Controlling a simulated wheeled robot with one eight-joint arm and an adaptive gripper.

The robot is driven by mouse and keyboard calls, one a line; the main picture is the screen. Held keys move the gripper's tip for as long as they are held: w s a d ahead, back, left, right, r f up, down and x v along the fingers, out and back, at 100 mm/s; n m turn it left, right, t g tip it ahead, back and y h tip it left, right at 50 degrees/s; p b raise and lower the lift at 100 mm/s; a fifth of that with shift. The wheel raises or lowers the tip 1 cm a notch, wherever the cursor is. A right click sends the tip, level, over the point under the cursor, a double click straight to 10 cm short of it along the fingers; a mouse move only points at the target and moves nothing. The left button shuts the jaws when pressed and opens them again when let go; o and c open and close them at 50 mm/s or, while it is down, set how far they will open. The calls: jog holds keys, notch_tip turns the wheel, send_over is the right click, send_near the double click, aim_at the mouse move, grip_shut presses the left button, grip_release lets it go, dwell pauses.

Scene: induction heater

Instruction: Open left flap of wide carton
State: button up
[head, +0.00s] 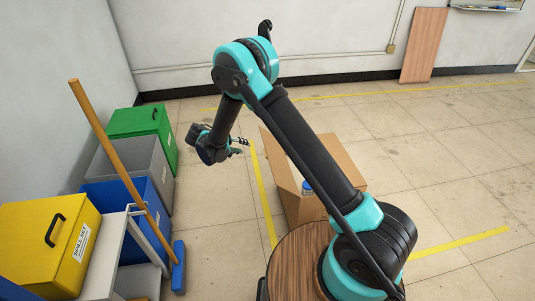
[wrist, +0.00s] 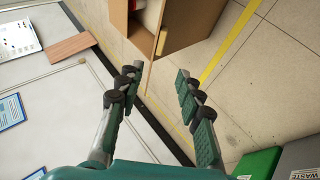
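The wide brown carton (head: 300,209) stands on the floor, partly hidden behind my arm. Its left flap (head: 277,158) stands up, tilted, and the opening shows to the right of it. A blue-topped item (head: 307,188) shows inside. My gripper (head: 241,146) is in the air just left of the flap's upper edge, apart from it in the picture. In the wrist view my gripper (wrist: 158,79) is open, with nothing between its fingers. The carton (wrist: 192,22) is beyond the fingertips there, with a thin panel edge (wrist: 154,42) pointing toward the gap.
Green (head: 140,122), grey (head: 130,160) and blue (head: 125,200) bins line the left wall. A round wooden top (head: 295,262) is in front. Floor beyond the carton is clear.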

aim_at(265, 153)
jog(key=x, duration=1.7)
jog(key=shift+w+f, duration=0.15)
grip_shut()
